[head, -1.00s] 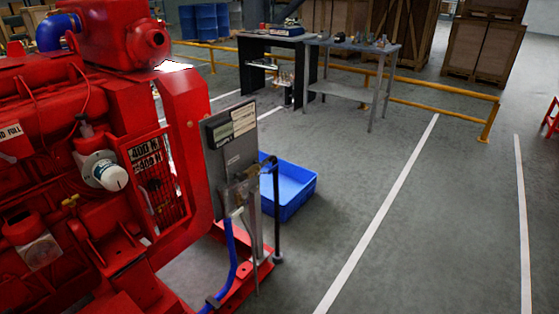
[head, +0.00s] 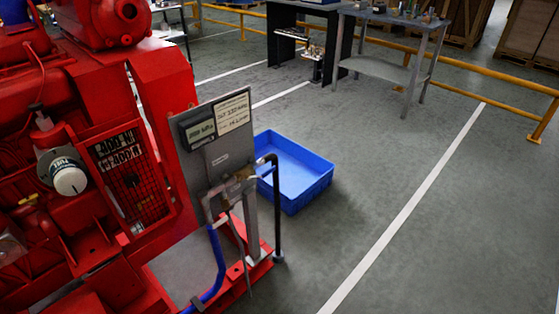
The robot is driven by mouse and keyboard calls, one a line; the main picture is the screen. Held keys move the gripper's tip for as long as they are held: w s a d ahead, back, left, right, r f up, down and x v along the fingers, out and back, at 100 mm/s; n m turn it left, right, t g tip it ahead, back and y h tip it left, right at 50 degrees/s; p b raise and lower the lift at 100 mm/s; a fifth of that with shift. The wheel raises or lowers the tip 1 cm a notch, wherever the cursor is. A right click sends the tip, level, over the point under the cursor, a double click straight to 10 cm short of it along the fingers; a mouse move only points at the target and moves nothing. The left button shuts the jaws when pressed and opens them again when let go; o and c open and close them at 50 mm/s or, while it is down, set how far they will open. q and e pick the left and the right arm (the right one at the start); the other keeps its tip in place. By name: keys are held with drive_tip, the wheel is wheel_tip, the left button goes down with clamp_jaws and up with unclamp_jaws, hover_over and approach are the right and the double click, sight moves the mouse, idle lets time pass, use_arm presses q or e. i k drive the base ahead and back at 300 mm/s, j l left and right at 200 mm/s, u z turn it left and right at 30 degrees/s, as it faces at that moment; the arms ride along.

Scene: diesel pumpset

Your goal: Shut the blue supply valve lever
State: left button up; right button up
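A grey panel (head: 222,140) with gauge plates and a label stands on the red base at the end of the red diesel pumpset (head: 160,100). A small brass-coloured valve fitting (head: 236,184) sits low on the panel, between a grey pipe and a black pipe (head: 276,205). A blue hose (head: 217,260) runs down from the grey pipe. Neither of my grippers is in the head view.
A blue crate (head: 328,176) sits on the floor behind the panel. A workbench (head: 385,66) with small items and a yellow rail (head: 470,80) are further back. The grey floor to the right, crossed by a white line (head: 405,215), is clear.

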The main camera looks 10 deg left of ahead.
sight(274, 169)
drive_tip(key=i+l+u, duration=0.1)
drive_tip(key=i+l, duration=0.95)
drive_tip(key=i, duration=0.1)
